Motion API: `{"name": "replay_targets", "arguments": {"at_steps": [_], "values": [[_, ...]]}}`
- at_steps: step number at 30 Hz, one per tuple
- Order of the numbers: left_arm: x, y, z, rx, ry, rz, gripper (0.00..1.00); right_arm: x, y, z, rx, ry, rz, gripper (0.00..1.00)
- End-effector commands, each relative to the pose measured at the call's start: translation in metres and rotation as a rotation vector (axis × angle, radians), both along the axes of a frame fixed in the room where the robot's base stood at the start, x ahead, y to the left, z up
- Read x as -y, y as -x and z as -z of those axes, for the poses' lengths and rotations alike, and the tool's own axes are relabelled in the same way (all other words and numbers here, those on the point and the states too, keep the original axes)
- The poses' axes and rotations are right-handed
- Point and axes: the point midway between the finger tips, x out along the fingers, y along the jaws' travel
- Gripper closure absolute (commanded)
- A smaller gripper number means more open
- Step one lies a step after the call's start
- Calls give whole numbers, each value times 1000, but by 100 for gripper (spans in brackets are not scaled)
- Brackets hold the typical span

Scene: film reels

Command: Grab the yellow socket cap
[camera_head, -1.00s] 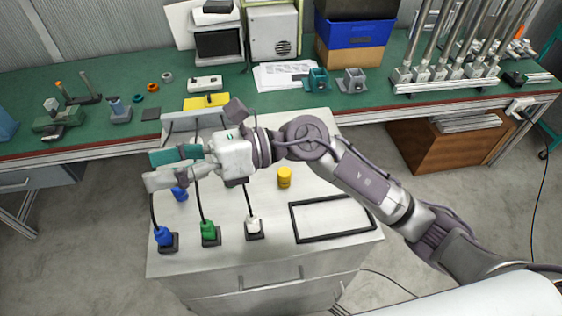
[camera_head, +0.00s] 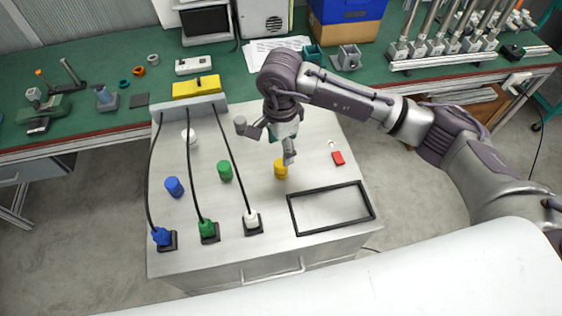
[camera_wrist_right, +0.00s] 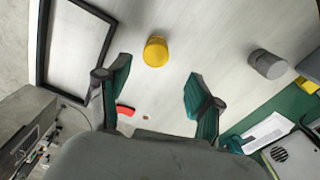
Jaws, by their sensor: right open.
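The yellow socket cap (camera_head: 281,169) stands upright on the light cabinet top (camera_head: 330,248), right of a green cap (camera_head: 225,171). My right gripper (camera_head: 265,141) hangs over the cabinet with its fingers spread, and one fingertip overlaps the cap's upper edge in the head view. In the right wrist view the yellow cap (camera_wrist_right: 156,51) shows ahead of the open fingers (camera_wrist_right: 157,88), roughly centred between them. Nothing is held, and the cap looks clear of the fingers. My left gripper is not in view.
A blue cap (camera_head: 174,187) and a white cap (camera_head: 189,136) stand farther left. Cabled plugs, including a blue one (camera_head: 161,237), sit along the front left. A black frame (camera_head: 331,207) lies at front right. A red piece (camera_head: 338,158) lies to the right. A grey cylinder (camera_wrist_right: 268,65) shows in the wrist view.

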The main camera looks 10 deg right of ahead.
Motion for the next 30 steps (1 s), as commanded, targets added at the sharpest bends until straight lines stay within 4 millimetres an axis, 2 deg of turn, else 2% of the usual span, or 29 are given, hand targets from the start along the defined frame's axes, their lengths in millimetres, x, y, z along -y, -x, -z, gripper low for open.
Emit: {"name": "replay_targets", "arguments": {"at_steps": [6,12,15,18,25,30], "values": [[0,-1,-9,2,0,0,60,0,2,15,-1,-1,-2,35],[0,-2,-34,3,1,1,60,-2,10,40,-7,-1,-2,35],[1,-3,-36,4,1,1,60,-1,8,55,-3,-1,0,35],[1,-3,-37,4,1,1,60,-1,8,63,-1,-2,-1,35],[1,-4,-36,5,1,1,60,-1,7,65,0,-2,-2,35],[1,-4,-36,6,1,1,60,-1,7,65,0,-2,-2,63]]}}
